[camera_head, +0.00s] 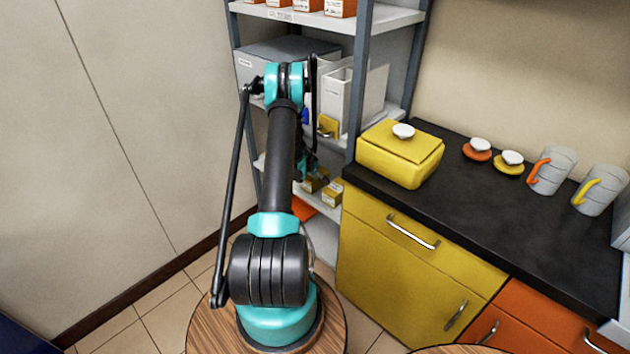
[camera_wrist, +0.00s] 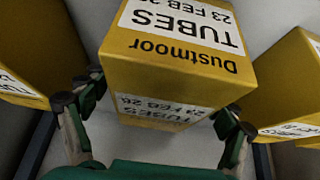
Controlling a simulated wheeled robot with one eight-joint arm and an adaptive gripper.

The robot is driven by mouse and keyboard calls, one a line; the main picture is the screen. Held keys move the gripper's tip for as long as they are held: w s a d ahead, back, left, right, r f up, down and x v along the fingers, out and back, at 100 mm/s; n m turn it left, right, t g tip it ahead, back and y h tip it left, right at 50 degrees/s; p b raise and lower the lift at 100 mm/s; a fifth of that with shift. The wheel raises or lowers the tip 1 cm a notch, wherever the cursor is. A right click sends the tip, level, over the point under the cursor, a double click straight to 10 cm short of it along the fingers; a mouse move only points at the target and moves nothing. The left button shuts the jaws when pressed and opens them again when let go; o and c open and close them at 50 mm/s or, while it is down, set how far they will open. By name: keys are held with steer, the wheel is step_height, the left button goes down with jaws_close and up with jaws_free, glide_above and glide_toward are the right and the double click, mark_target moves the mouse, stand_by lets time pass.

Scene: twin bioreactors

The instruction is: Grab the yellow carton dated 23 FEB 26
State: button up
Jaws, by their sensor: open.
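In the wrist view a yellow carton (camera_wrist: 170,80) lies between the fingers of my gripper (camera_wrist: 158,108). Its labels appear upside down and read Dustmoor, TUBES and 23 FEB 26. My gripper is open, with one finger beside the carton's left side and the other beside its right side; I cannot tell whether either touches it. In the head view small yellow cartons (camera_head: 333,193) sit on a low shelf of the rack, partly hidden by my arm. My gripper is mostly hidden there too.
Another yellow carton stands close at the left (camera_wrist: 40,45) and one at the right (camera_wrist: 290,90), leaving narrow gaps. In the head view the rack post (camera_head: 358,75) and the yellow cabinet (camera_head: 410,265) stand right of my arm. A yellow box (camera_head: 400,155) stands on the counter.

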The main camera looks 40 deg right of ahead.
steer(key=shift+f, duration=0.15)
steer(key=shift+c, duration=0.5)
steer(key=c, duration=1.3)
